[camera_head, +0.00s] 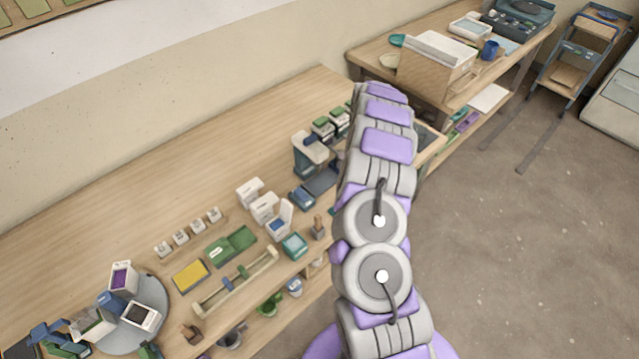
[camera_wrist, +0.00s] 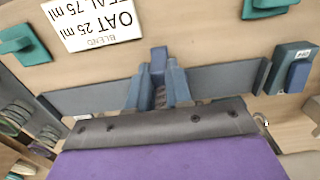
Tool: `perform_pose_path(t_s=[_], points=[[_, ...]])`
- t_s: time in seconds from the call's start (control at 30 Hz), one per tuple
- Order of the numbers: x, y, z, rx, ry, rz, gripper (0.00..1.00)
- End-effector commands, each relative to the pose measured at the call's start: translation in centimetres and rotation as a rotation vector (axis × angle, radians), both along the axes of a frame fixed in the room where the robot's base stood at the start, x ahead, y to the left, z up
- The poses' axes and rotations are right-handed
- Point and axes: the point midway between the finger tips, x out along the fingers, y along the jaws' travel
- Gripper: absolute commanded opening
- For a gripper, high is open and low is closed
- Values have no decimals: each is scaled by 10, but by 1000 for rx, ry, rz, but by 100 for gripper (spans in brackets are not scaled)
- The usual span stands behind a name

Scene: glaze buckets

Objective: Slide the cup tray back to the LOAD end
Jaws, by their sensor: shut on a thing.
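In the wrist view my gripper (camera_wrist: 157,82) has its two blue-grey fingers close together, shut on a narrow dark blue upright piece (camera_wrist: 158,60) that looks like a handle. I cannot tell for certain that this handle belongs to the cup tray; the tray's outline and any cups are not clear here. A long grey bar (camera_wrist: 85,98) runs crosswise on both sides of the fingers; whether it is part of my gripper is unclear. In the head view my own arm covers my gripper and whatever it holds.
Wrist view: an upside-down BLEND card (camera_wrist: 95,22), teal blocks (camera_wrist: 22,43) (camera_wrist: 268,7) and a teal-blue box (camera_wrist: 290,68) surround the fingers. Head view: the long wooden bench (camera_head: 130,190) carries a yellow pad (camera_head: 190,276), a round grey turntable (camera_head: 155,300) and machines. Open floor lies right.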

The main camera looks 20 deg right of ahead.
Motion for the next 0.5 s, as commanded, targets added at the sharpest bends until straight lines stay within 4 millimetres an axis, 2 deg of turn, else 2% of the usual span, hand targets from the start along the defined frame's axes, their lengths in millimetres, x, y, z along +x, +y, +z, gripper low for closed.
perform_pose_path(t_s=[0.5], points=[[1,-5,-1,-1,1,0,0]])
